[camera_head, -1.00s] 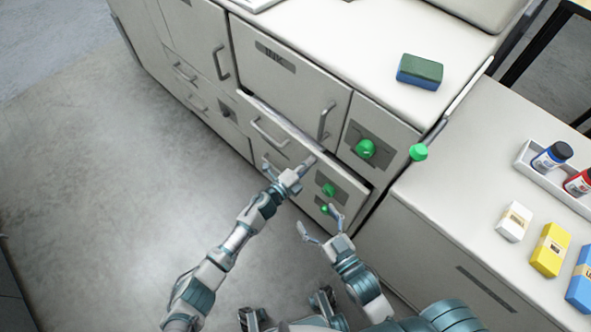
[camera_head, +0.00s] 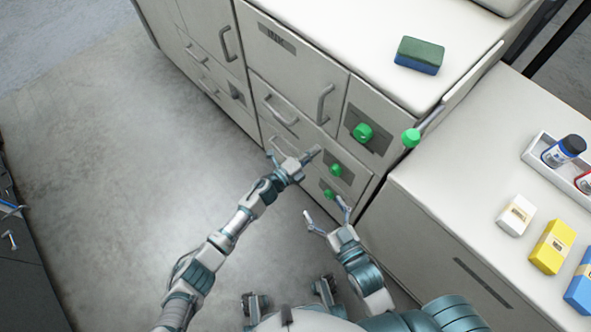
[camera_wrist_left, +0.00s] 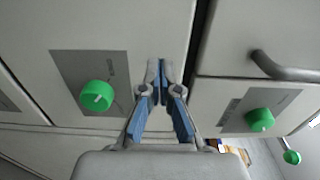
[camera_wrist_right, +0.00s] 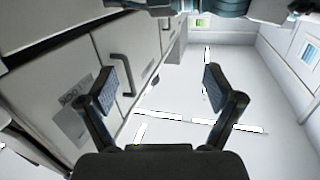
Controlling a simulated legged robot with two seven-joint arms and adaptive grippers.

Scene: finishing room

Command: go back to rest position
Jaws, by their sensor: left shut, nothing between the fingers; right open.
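My left gripper (camera_head: 314,154) is shut and empty, close in front of the cabinet's drawer fronts. In the left wrist view its fingers (camera_wrist_left: 164,75) are together, between two grey plates with green knobs; whether they touch the cabinet I cannot tell. My right gripper (camera_head: 328,216) is open and empty, lower and slightly right, near the cabinet's lower front. In the right wrist view its fingers (camera_wrist_right: 157,88) are spread wide with nothing between them. The drawer front with a green knob (camera_head: 335,169) looks flush with the cabinet.
The white cabinet (camera_head: 300,75) has several handles and green knobs, with a green-blue sponge (camera_head: 419,55) on top. A lower counter (camera_head: 440,170) at right holds a bottle tray (camera_head: 541,160) and white, yellow and blue boxes. The floor (camera_head: 120,190) at left is clear.

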